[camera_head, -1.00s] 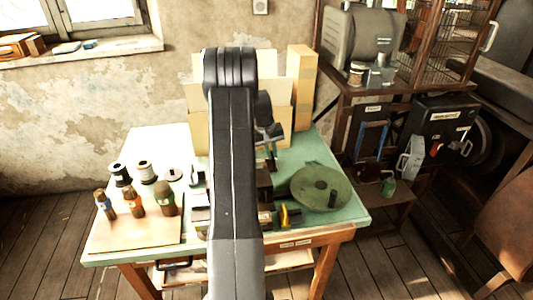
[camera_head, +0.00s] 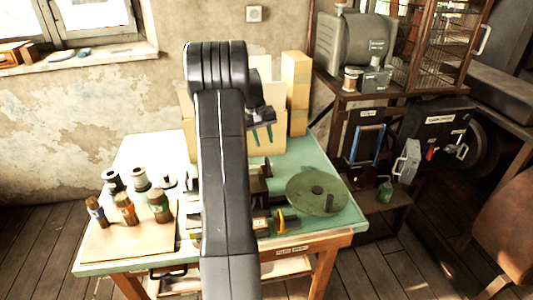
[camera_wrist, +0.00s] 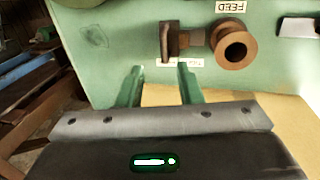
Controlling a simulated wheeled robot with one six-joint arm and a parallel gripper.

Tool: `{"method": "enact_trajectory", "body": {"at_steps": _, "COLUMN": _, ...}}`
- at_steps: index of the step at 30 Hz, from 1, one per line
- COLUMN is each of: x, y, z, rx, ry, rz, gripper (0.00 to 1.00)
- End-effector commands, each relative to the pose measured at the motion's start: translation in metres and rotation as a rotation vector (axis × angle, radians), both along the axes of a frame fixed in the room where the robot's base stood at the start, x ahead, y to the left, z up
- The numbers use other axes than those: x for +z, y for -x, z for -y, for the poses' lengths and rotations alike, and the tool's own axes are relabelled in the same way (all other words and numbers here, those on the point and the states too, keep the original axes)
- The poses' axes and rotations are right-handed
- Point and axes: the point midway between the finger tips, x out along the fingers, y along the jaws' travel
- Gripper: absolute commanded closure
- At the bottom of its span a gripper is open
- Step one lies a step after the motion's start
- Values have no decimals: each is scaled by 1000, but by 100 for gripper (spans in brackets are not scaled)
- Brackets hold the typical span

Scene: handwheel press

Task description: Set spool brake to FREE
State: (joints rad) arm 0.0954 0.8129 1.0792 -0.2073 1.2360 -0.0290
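In the wrist view, a rusty brown upright lever or block (camera_wrist: 170,41) with a short side arm sits on the green surface. It is beside a brown ring-shaped spool (camera_wrist: 233,46). I cannot tell for certain that it is the spool brake, or its setting. A small white label (camera_wrist: 192,63) below it is too small to read. My gripper (camera_wrist: 161,67) is open and empty, its two green-tinted fingers apart just short of the brown lever, not visibly touching it. In the head view, my arm hides much of the table's middle.
A "FEED" label (camera_wrist: 231,6) appears upside down in the wrist view. On the green table (camera_head: 335,222) in the head view are a green disc (camera_head: 316,193), bottles (camera_head: 126,209) on a board and spools at the left. Tall cardboard (camera_head: 295,92) stands behind my arm.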

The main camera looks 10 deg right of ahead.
Motion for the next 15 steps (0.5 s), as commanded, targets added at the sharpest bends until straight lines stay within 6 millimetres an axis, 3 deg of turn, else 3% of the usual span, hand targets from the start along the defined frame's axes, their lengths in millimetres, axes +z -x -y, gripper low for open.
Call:
{"method": "enact_trajectory", "body": {"at_steps": 6, "x": 36, "y": -1, "z": -7, "rx": 1, "ry": 1, "rz": 2, "gripper": 67}}
{"method": "enact_trajectory", "body": {"at_steps": 15, "x": 49, "y": 0, "z": -10, "rx": 1, "ry": 0, "rz": -1, "gripper": 67}}
